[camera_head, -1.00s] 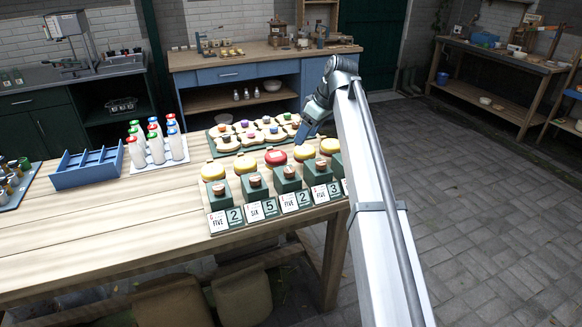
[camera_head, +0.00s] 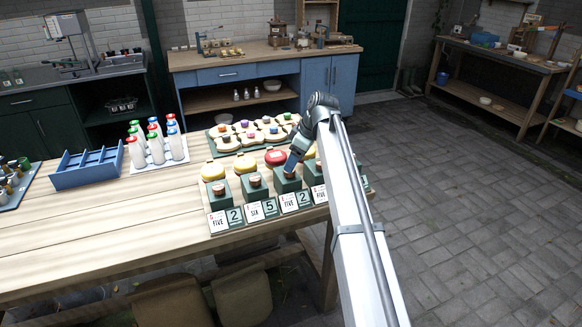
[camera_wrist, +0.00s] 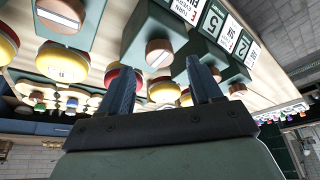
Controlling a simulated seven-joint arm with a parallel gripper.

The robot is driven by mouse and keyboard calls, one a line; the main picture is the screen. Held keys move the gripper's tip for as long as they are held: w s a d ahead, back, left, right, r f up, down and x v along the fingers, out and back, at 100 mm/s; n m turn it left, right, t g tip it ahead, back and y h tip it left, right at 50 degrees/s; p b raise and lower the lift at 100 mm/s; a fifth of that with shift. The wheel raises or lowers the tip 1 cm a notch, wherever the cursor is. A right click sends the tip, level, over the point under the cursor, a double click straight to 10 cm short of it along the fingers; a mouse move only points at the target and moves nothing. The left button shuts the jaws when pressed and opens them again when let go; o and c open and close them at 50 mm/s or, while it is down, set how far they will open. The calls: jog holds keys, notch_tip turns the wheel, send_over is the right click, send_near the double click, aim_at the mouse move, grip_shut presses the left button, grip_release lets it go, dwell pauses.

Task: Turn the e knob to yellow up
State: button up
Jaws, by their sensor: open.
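A wooden knob (camera_wrist: 160,52) lies just beyond the gap; others are at each side.
White cards and number tiles (camera_head: 262,210) line the front edge. Behind the discs is a tray of knobbed pale pieces (camera_head: 250,134). White bottles (camera_head: 157,147) and a blue rack (camera_head: 88,168) stand left. The table's front left is clear.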

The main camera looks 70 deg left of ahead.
jog(key=shift+x, duration=1.85)
jog(key=c, duration=1)
